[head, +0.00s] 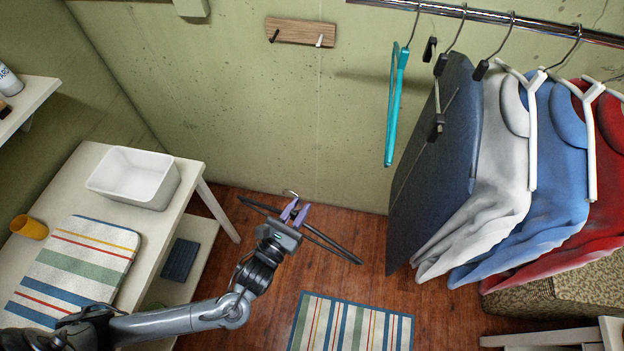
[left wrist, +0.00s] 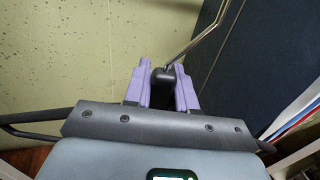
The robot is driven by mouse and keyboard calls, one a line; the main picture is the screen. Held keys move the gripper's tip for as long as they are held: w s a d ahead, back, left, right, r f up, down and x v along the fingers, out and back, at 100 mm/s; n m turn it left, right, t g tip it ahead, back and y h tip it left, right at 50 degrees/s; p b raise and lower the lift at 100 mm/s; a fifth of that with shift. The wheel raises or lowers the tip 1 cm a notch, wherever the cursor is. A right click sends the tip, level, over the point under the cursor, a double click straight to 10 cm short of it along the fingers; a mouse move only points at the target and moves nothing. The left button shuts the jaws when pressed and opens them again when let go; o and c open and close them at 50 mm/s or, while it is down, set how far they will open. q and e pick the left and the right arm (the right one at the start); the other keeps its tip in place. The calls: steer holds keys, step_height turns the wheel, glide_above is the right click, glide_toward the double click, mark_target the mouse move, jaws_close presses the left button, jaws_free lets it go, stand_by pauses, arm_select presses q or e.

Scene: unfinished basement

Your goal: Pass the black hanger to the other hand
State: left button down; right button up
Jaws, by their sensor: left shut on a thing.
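The black hanger (head: 334,250) is held in the air by my left gripper (head: 294,213) in the head view, above the wood floor. Its two thin dark arms spread out to either side of the gripper, and its metal hook points up toward the wall. In the left wrist view, the purple fingers of my left gripper (left wrist: 161,88) are shut on the black neck of the hanger (left wrist: 163,92), with the metal hook rising to the upper right. My right gripper is not in view.
A chrome rail (head: 480,14) at the upper right carries a teal hanger (head: 396,105), a dark garment (head: 436,160) and shirts on white hangers. A white table (head: 189,195) with a white bin (head: 133,178) stands left. A striped rug (head: 352,324) lies on the floor.

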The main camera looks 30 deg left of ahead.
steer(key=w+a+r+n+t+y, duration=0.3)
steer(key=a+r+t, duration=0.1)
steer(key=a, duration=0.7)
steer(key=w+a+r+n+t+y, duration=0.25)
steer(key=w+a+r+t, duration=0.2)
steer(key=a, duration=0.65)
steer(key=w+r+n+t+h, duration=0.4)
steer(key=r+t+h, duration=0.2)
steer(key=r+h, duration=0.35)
arm_select(q)
steer(key=w+d+r+m+g+h, duration=0.1)
steer(key=d+r+m+h, duration=0.3)
steer(key=d+r, duration=0.4)
steer(key=w+d+r+m+g+h, duration=0.2)
steer(key=d+r+h, duration=0.5)
steer(key=r, duration=0.4)
steer(key=shift+d+r+m+g, duration=0.15)
steer(key=shift+d+m+g, duration=0.65)
steer(key=shift+d+m, duration=0.15)
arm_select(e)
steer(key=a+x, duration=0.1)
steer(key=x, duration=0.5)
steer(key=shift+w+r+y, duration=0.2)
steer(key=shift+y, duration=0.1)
arm_select(q)
steer(key=shift+w, duration=0.1)
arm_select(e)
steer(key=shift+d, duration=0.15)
